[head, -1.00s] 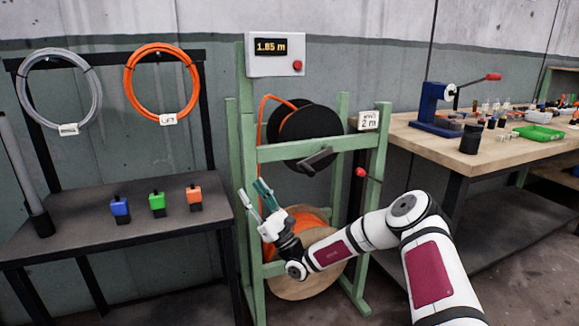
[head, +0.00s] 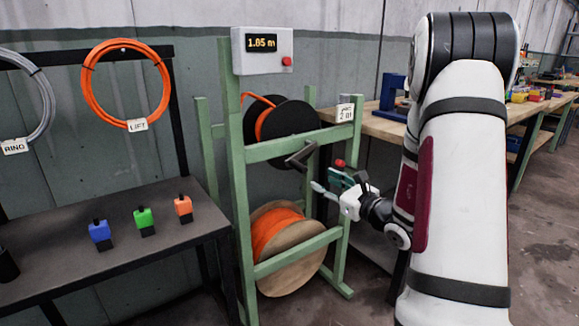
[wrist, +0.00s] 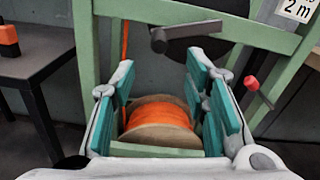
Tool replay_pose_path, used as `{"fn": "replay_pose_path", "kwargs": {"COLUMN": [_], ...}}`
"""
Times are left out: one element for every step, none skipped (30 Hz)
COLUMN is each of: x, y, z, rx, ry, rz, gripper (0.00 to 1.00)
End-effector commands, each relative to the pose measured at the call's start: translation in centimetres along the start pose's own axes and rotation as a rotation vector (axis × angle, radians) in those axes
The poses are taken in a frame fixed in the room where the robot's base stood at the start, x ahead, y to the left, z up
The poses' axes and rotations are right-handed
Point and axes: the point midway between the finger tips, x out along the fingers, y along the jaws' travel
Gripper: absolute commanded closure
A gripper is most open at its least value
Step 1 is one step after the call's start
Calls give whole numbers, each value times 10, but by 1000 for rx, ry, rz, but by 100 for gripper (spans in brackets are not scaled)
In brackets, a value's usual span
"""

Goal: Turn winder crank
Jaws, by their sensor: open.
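The winder is a green frame (head: 238,190) with a black drum (head: 255,125) at the top. Its dark crank (head: 300,157) sticks out in front of the upper crossbar; its grip (wrist: 185,32) shows at the top of the wrist view. My gripper (head: 328,181) is open and empty, a little below and to the right of the crank, not touching it. In the wrist view, its teal-padded fingers (wrist: 165,85) stand apart, with the crank beyond and above them. A red-knobbed lever (wrist: 252,83) is to the right, partly behind my gripper in the head view.
A wooden reel of orange cable (head: 290,255) sits low in the frame. A length display (head: 262,50) with a red button is above. A dark bench (head: 150,245) with three coloured blocks stands left. A wooden workbench (head: 375,122) is behind my arm at right.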

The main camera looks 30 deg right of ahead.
Motion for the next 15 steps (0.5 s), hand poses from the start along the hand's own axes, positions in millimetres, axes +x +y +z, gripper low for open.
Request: {"fn": "replay_pose_path", "kwargs": {"x": [4,7,12,17,22,29,35,41,49,55,61,69,75,81,89], "y": [0,0,1,1,2,2,2,2,2,2,2,2,2,2,2], "z": [0,0,0,0,0,0,-1,-1,-1,-1,-1,-1,-1,-1,-1], "rx": [-1,-1,-2,-2,-2,-2,-2,-3,-2,-1,-2,-3,-3,-2,-2], "ry": [0,-1,-2,-3,-3,-3,-4,-3,-3,-4,-4,-4,-4,-3,-4], "rz": [1,2,3,4,5,5,5,6,5,5,6,7,5,5,6], "gripper": [59,59,59,59,59,59,59,59,59,59,59,59,59,59,59]}}
